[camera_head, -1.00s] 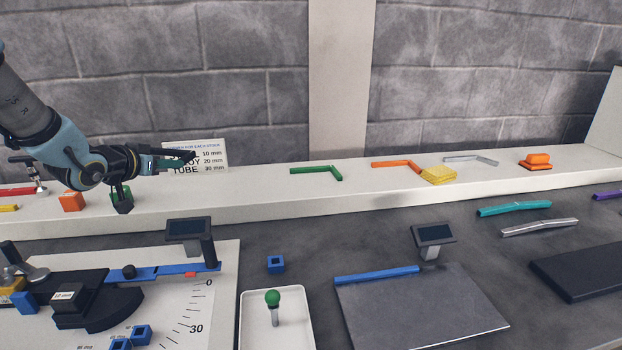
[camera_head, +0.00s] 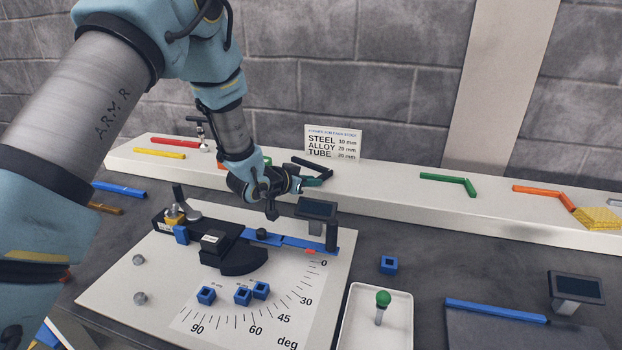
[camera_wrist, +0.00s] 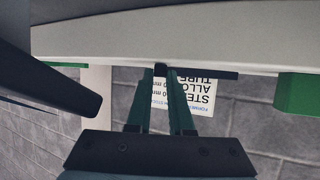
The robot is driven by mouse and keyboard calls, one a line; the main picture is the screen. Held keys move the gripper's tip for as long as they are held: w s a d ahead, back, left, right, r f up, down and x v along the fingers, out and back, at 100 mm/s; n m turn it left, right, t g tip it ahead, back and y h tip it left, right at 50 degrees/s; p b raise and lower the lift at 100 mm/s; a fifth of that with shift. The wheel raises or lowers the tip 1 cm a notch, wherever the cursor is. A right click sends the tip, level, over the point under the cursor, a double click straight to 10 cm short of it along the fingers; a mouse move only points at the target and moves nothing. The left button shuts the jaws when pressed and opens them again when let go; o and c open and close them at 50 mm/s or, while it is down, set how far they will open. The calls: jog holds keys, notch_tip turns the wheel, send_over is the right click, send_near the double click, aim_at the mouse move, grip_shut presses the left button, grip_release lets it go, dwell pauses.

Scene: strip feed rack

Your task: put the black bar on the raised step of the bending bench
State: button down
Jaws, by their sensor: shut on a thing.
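My gripper (camera_head: 316,181) is shut on the black bar (camera_head: 311,166), near the white raised step (camera_head: 400,200) along the back of the bench. In the wrist view the bar (camera_wrist: 212,74) lies across the tips of my gripper (camera_wrist: 160,73), with most of its visible length to the right. It shows against the step's pale edge (camera_wrist: 200,45) and partly covers the sign. I cannot tell whether the bar touches the step. Part of the bar is hidden by the fingers.
A lettered sign (camera_head: 334,143) stands behind the bar. A bent green bar (camera_head: 447,182), a bent orange bar (camera_head: 545,193), a red bar (camera_head: 175,142) and a yellow bar (camera_head: 160,154) lie on the step. The bending fixture (camera_head: 225,245) sits in front, below my arm.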

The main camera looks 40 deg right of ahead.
jog(key=c, duration=0.8)
grip_release()
jog(key=shift+a, duration=0.1)
jog(key=b+v, duration=0.3)
jog(key=v, duration=0.9)
jog(key=w+a+n+t+y, duration=0.1)
jog(key=w+a+n+y, duration=0.1)
jog(key=a, duration=0.4)
jog(key=w+a+n+t+y, duration=0.1)
jog(key=w+a+n+y, duration=0.1)
jog(key=w+a, duration=0.3)
jog(key=w+a+n+t+y, duration=0.2)
jog(key=w+a, duration=0.2)
jog(key=a, duration=0.4)
jog(key=shift+f, duration=0.2)
jog(key=s+a+n+g+y, duration=0.1)
jog(key=s+a+n+y, duration=0.15)
jog(key=a, duration=0.75)
jog(key=s+a+n+g+y, duration=0.1)
jog(key=a+n+y, duration=0.25)
jog(key=a, duration=0.65)
jog(key=s+a+n+g, duration=0.1)
jog(key=s+a, duration=0.1)
jog(key=s+a+n+g, duration=0.1)
jog(key=s, duration=0.2)
jog(key=s+a, duration=0.2)
jog(key=shift+s+a+r+n+g+y, duration=0.2)
jog(key=shift+s+a+n+g+y, duration=0.1)
jog(key=shift+s+n+g, duration=0.1)
